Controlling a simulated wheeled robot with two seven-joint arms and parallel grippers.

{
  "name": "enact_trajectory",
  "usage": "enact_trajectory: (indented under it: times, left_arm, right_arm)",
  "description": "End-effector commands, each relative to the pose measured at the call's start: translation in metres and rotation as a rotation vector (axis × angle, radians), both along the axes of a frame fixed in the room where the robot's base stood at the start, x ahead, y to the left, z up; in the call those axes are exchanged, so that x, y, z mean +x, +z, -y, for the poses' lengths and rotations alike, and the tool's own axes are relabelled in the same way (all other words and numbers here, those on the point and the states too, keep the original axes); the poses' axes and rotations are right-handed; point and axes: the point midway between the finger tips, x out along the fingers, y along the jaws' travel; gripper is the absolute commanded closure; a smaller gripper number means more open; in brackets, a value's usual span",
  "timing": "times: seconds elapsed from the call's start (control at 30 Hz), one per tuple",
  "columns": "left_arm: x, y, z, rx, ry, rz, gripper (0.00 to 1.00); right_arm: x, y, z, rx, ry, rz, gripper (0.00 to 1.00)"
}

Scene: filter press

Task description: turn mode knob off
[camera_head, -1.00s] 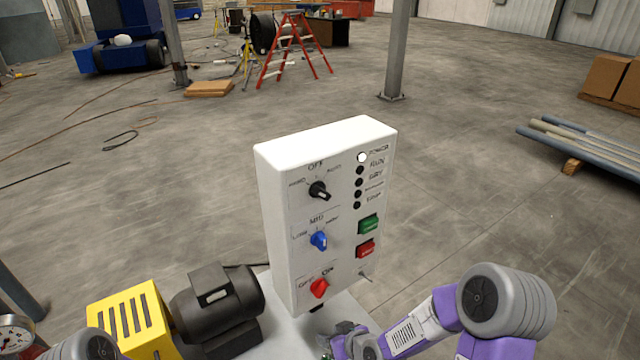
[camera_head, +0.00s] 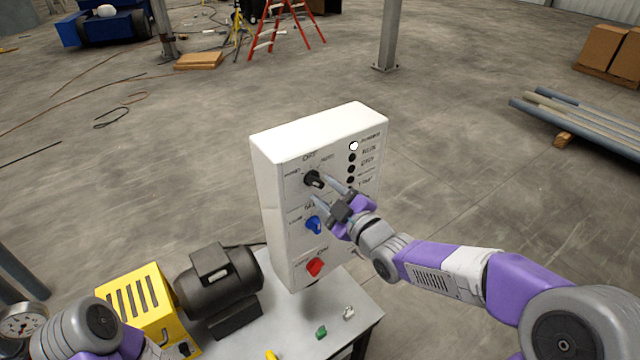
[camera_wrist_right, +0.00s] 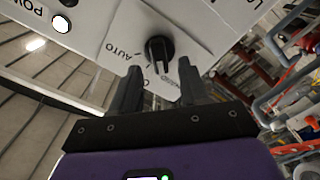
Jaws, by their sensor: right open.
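The mode knob (camera_head: 313,179) is a black knob at the upper left of a white control box's front (camera_head: 300,235), under the OFF label. It also shows in the wrist view (camera_wrist_right: 159,50), near the AUTO label; I cannot surely read its setting. My right gripper (camera_head: 320,187) is open, its fingertips close in front of the knob. In the wrist view the two fingers (camera_wrist_right: 157,72) point at the knob, one to each side of it. I cannot tell whether they touch it. My left arm shows at the lower left, but its gripper is out of view.
A blue knob (camera_head: 313,224) and a red knob (camera_head: 315,267) sit below on the same panel. My right arm hides the green and red buttons. A black motor (camera_head: 218,283) and a yellow guard (camera_head: 139,306) stand left of the box. Small loose pieces lie on the table (camera_head: 362,328).

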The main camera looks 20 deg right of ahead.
Motion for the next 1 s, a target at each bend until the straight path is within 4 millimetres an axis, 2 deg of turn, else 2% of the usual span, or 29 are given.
enact_trajectory:
  times: [0.1, 0.23, 0.57, 0.87, 1.0]
  left_arm:
    - [0.0, 0.004, 0.0, 0.0, 0.0, 0.0, 0.57]
    - [0.0, 0.005, 0.0, 0.0, 0.0, 0.0, 0.57]
    - [0.0, 0.006, 0.0, 0.0, 0.0, 0.0, 0.57]
    - [0.0, 0.006, 0.0, 0.0, 0.0, 0.0, 0.57]
    - [0.0, 0.006, 0.0, 0.0, 0.0, 0.0, 0.57]
  right_arm:
    - [0.014, 0.001, -0.005, 0.003, 0.001, -0.001, 0.55]
    - [0.023, 0.0, -0.009, 0.002, 0.001, -0.001, 0.55]
    - [0.026, 0.0, -0.01, 0.001, 0.0, 0.0, 0.55]
    - [0.026, 0.0, -0.009, 0.002, -0.001, -0.001, 1.0]
    - [0.026, 0.0, -0.009, 0.002, -0.001, -0.001, 1.0]
